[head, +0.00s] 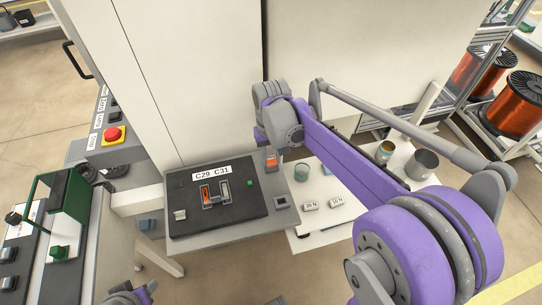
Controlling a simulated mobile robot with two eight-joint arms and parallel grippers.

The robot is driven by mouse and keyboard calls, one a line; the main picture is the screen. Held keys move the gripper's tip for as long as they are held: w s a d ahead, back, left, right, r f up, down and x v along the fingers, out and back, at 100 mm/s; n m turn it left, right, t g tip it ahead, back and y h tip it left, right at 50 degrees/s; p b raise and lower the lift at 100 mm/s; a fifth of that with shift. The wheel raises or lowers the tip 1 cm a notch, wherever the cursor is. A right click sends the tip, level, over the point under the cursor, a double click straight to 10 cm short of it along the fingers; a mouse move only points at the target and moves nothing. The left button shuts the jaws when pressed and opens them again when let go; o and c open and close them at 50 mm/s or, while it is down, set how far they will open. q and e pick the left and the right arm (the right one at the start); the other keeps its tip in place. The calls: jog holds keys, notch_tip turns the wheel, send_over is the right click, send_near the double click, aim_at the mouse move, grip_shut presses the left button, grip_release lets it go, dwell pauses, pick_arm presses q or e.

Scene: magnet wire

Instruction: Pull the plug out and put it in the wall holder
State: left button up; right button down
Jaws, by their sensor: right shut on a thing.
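My right gripper (271,154) is above the right back corner of a black panel (185,225), apart from the panel's slots. It is shut on a small orange plug (271,162), which shows just below the jaws; the wrist hides the rest. The panel bears a label "C29 C31" above two upright slots, the left one with an orange part (208,196), the right one grey (226,190). A small dark square holder (281,202) sits right of the panel; I cannot tell if it is the wall holder. Part of my left arm shows at the bottom edge, its jaws unclear (130,292).
A pale cabinet (190,80) stands behind the panel. A red emergency button (113,134) and a green machine (65,225) are at left. Copper spools (514,105) stand far right.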

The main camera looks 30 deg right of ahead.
pick_arm(q)
jog(key=shift+f, duration=0.1)
pick_arm(e)
jog(key=shift+f, duration=0.15)
jog(key=shift+c, duration=2.3)
grip_release()
jog(key=shift+r+p, duration=1.5)
jog(key=shift+r, duration=1.1)
pick_arm(q)
jog(key=r, duration=0.2)
jog(key=w+r, duration=0.1)
jog(key=r, duration=0.1)
jog(key=shift+w, duration=0.1)
jog(key=shift+w+r+p, duration=0.15)
jog(key=shift+r+p, duration=0.15)
jog(key=shift+r, duration=0.1)
pick_arm(e)
notch_tip(320, 180, up, 11)
jog(key=shift+f, duration=0.15)
